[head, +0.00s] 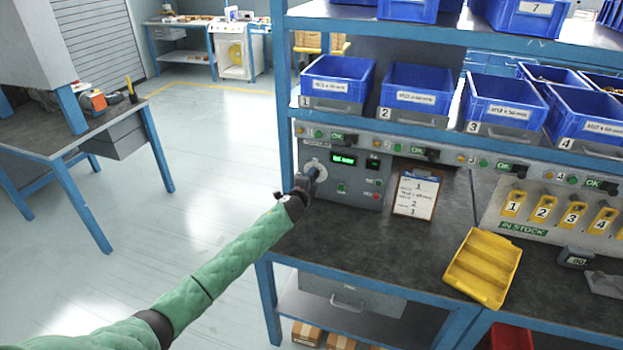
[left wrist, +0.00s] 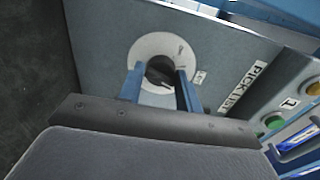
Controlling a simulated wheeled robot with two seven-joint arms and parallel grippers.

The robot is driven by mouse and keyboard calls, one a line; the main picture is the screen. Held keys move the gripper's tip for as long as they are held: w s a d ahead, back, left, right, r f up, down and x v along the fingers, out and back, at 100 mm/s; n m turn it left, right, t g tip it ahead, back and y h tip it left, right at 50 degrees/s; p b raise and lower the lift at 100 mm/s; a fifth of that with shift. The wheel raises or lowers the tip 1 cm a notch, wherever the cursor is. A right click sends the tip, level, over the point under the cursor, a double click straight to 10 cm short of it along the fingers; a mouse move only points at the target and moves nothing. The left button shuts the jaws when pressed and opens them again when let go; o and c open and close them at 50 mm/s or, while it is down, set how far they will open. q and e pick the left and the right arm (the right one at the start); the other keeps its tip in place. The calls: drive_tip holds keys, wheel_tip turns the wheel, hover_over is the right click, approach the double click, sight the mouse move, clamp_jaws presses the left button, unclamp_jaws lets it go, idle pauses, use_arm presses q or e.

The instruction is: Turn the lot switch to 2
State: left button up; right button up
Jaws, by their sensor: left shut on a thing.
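The lot switch (left wrist: 160,72) is a dark knob on a round pale dial plate on the grey control box (head: 349,205). In the head view the dial plate (head: 318,166) is partly hidden behind my left gripper (head: 306,184). In the left wrist view my left gripper (left wrist: 160,88) has its two blue fingers on either side of the knob, shut on it. I cannot read which number the knob points to. The box has a lit green display (head: 344,159). My right gripper is not in view.
A clipboard (head: 414,196) leans right of the box. A yellow tray (head: 483,267) lies on the dark bench top (head: 370,250). Blue bins (head: 338,80) stand on the shelf above. The floor to the left is open, with another bench (head: 60,130) beyond.

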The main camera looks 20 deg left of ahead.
use_arm(q)
drive_tip(key=shift+r, duration=0.15)
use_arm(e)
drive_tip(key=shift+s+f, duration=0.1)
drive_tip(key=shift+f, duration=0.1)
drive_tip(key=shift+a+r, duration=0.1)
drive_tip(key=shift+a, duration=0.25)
use_arm(q)
drive_tip(key=o, duration=0.9)
drive_tip(key=shift+s+a+r+b, duration=0.1)
drive_tip(key=shift+s+b, duration=0.45)
drive_tip(key=shift+s, duration=1.4)
drive_tip(key=shift+s+a+r+b, duration=0.1)
drive_tip(key=shift+s+b, duration=0.4)
drive_tip(key=shift+s, duration=1.45)
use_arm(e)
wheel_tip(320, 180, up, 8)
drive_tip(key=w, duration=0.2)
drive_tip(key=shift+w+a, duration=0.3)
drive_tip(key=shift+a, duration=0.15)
use_arm(q)
drive_tip(key=shift+f, duration=0.1)
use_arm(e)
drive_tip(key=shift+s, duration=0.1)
